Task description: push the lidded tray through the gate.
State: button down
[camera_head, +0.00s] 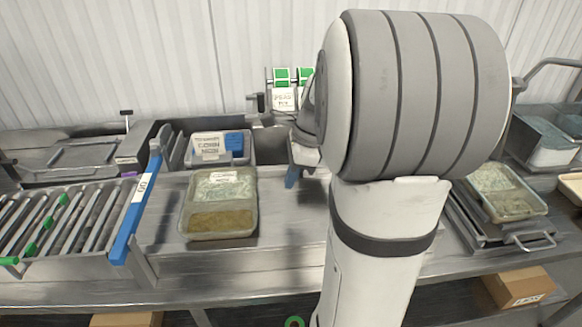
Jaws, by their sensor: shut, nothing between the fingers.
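A clear lidded tray (219,207) with a white label and brownish-green contents lies flat on the steel worktop, left of centre. The gate (138,207) appears to be the blue bar to the left of the tray, slanting between the worktop and the roller conveyor. A gap of bare steel separates the tray from the bar. My arm hides the middle right of the scene and part of the gripper.
A roller conveyor (55,222) with green marks lies beyond the blue bar. A bin (240,158) with white and blue packs stands behind the tray. Another filled tray (503,192) sits at the right. Green-and-white boxes (283,88) stand at the back.

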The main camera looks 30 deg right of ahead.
jog(key=x, duration=0.6)
jog(key=a, duration=0.1)
jog(key=w+a+p, duration=0.1)
jog(key=a, duration=0.1)
jog(key=shift+w+f, duration=0.1)
jog(key=shift+f, duration=0.1)
jog(key=shift+w+a, duration=0.2)
jog(key=shift+a, duration=0.25)
